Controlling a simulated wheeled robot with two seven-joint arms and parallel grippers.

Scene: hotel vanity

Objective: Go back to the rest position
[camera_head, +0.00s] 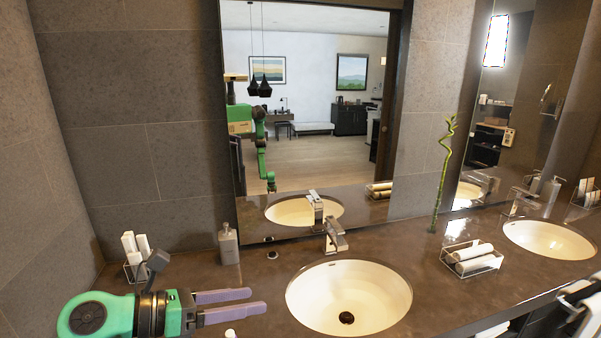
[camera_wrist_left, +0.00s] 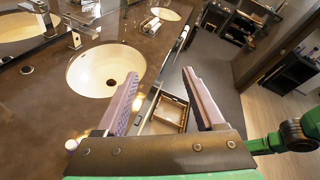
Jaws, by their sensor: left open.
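My left gripper (camera_head: 234,305) comes in from the left in the head view, level with the counter (camera_head: 210,272) near its front left. Its two purple fingers are apart with nothing between them. In the left wrist view the fingers of the left gripper (camera_wrist_left: 158,90) spread above the counter's front edge, with an open drawer or tray below and beyond them. My right gripper is in neither view.
A sink (camera_head: 350,297) with a faucet (camera_head: 335,235) lies right of the fingers. A soap bottle (camera_head: 228,245) and a holder with white rolls (camera_head: 136,255) stand behind. A towel basket (camera_head: 471,258), a bamboo stalk (camera_head: 441,185) and a second sink (camera_head: 549,239) are farther right.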

